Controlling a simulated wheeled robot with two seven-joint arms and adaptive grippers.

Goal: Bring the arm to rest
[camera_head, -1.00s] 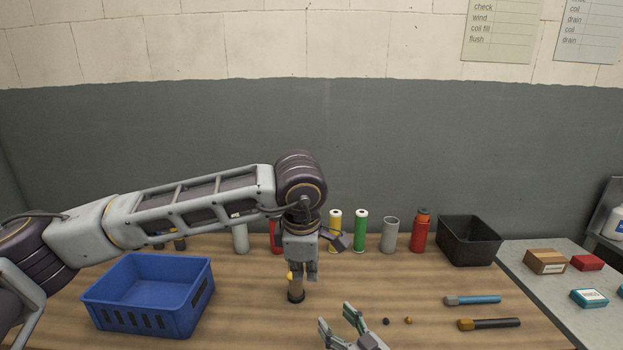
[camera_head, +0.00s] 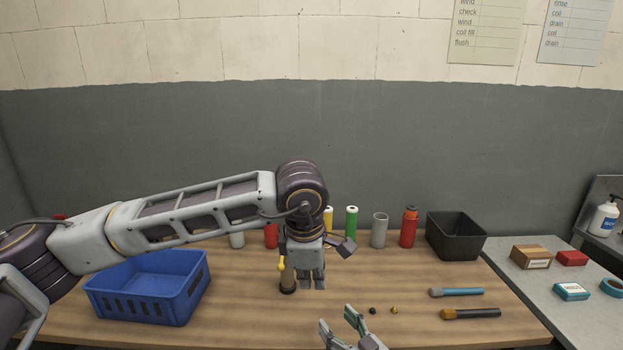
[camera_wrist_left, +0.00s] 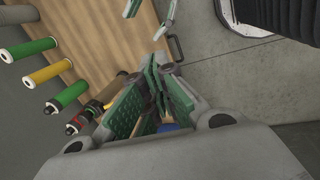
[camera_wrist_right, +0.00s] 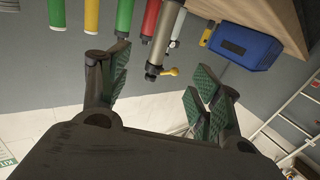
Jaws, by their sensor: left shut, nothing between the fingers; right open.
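My left gripper (camera_head: 307,282) is shut and empty, pointing down over the middle of the table. Its closed green-padded fingers also show in the left wrist view (camera_wrist_left: 158,85). Just left of it in the head view stands a grey-brown post with a yellow lever (camera_head: 282,266), partly hidden by the gripper; I cannot tell whether they touch. The post also shows in the right wrist view (camera_wrist_right: 163,42). My right gripper (camera_head: 338,325) is open and empty at the table's front edge; its spread fingers show in the right wrist view (camera_wrist_right: 157,75).
A blue crate (camera_head: 150,309) stands at left and a black bin (camera_head: 455,243) at back right. Several coloured tubes (camera_head: 351,222) line the back. Two handled tools (camera_head: 470,313) and two small knobs (camera_head: 394,310) lie at right. A grey side table (camera_head: 540,280) holds boxes.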

